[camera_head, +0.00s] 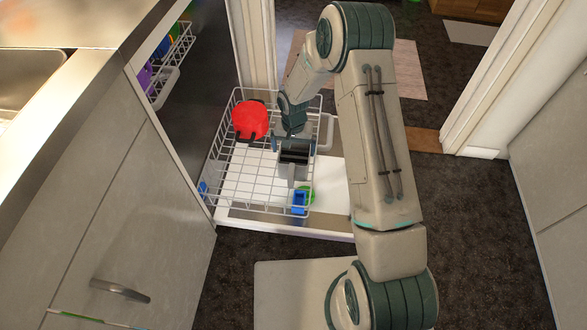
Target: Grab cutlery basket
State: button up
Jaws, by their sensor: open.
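A white wire dishwasher rack (232,177) is pulled out in the middle of the head view. A small grey box (294,171) with a dark top sits at the rack's right side and looks like the cutlery basket. A pale upright strip shows on its front. My gripper (294,146) is right at the box's top, reaching down from the far side. It is open. Its fingertips are too small and partly hidden, so I cannot tell whether they touch the box or stand around it.
A red round dish (250,121) stands in the rack's far left part. A blue item (299,203) and a green item (308,195) are near the front right corner. An upper rack (166,75) is at the left. A cabinet front (120,215) borders the left. Dark floor lies to the right.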

notch_tip(320, 180, down, 7)
jog(key=b, duration=0.2)
jog(key=shift+s+b, duration=0.1)
jog(key=shift+b, duration=0.3)
jog(key=c, duration=0.7)
